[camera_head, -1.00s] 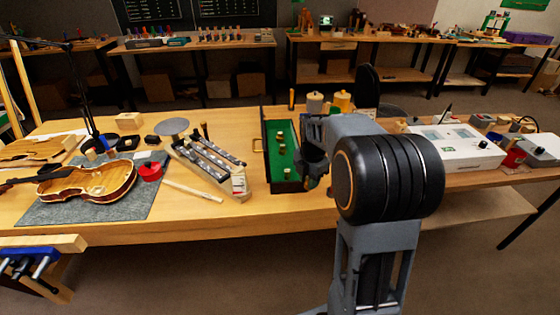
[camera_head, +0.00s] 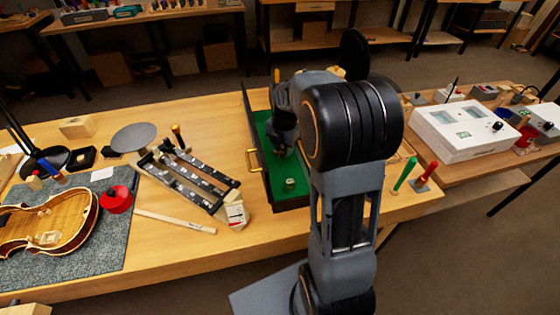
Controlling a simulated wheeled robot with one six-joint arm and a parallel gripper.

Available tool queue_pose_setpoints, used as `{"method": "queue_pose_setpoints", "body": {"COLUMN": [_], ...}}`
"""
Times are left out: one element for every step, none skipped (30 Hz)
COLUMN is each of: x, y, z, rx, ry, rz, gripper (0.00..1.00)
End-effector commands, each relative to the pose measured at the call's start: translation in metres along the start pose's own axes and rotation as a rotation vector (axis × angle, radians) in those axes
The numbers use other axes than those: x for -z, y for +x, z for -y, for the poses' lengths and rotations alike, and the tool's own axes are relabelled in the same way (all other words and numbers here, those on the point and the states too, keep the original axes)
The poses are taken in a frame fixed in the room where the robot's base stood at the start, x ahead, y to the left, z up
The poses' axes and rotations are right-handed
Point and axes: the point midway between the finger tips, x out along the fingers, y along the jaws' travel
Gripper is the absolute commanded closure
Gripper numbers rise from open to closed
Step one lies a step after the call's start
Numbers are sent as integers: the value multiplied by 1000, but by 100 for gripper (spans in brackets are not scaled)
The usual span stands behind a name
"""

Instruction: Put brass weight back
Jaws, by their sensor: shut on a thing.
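A small brass weight (camera_head: 290,183) stands upright on the green floor near the front end of the green-lined case (camera_head: 273,176). My gripper (camera_head: 281,151) is low over the middle of the case, pointing down. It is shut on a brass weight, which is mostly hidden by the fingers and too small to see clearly. My arm hides the right side of the case and whatever stands there.
A rack of dark tools (camera_head: 187,178) and a wooden block (camera_head: 236,211) lie left of the case. A white instrument (camera_head: 459,132) and screwdrivers (camera_head: 405,174) are to the right. The violin (camera_head: 45,225) is far left.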

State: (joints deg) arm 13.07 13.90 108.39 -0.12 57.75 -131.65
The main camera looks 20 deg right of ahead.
Motion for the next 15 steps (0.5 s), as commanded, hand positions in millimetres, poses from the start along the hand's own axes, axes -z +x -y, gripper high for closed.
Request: {"method": "queue_pose_setpoints", "body": {"x": [1, 1, 1, 1, 1, 1, 1, 1, 1, 0, 0, 0, 0, 0, 0], "y": [11, 16, 21, 25, 28, 32, 34, 36, 37, 38, 39, 42, 44, 47, 51], "z": [0, 0, 0, 0, -1, -1, -1, -1, -1, -1, -1, 0, 0, 0, 0], "rx": [3, 3, 2, 2, 2, 1, 1, 1, 0, 0, 0, 0, 1, 2, 2], "ry": [-1, -2, -2, -2, -2, -2, -2, -2, -2, -1, -1, -1, 0, 0, 0], "rz": [-3, -3, -2, -2, -1, -1, -1, -1, 0, 0, 0, 0, -1, -1, -2], "gripper": [99, 99, 99, 99, 99, 99, 99, 99, 99, 99, 99, 99, 99, 99, 99]}}
